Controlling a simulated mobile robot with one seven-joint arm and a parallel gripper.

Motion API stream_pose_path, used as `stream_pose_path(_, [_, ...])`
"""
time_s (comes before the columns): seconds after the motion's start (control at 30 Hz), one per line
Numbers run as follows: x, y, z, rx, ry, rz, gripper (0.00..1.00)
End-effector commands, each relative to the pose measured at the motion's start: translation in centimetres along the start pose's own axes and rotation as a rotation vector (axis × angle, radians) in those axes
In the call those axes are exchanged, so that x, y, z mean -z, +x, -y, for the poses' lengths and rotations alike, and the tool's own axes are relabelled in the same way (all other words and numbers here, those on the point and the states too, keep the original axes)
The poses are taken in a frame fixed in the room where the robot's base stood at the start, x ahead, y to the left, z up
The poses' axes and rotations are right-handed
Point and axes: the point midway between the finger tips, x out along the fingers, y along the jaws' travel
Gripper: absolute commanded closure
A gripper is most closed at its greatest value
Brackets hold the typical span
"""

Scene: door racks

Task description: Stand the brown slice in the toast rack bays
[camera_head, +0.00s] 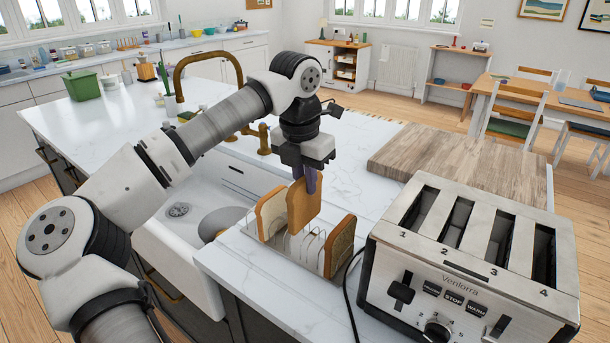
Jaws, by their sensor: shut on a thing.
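My gripper (311,183) points down above the toast rack and is shut on the brown slice (302,208). The slice is upright, and its lower edge is at or just above the rack's wires; I cannot tell whether it has entered a bay. The wire toast rack (308,246) stands on the white counter. A slice with a brown crust (270,214) stands at the rack's left end. A darker, grainy slice (339,247) stands at its right end. The wire bays between them look empty below the held slice, which partly hides the rack's back.
A four-slot toaster (470,270) stands close at the right, with a black cord (348,300) running down beside the rack. A wooden board (455,163) lies behind it. The white sink (185,250) and brass tap (263,139) are at the left.

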Motion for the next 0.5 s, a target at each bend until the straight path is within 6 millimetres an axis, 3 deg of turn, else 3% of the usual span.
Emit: stream_pose_path(0.5, [0.6,4.7,-0.1,-0.001,-0.001,0.0,1.0])
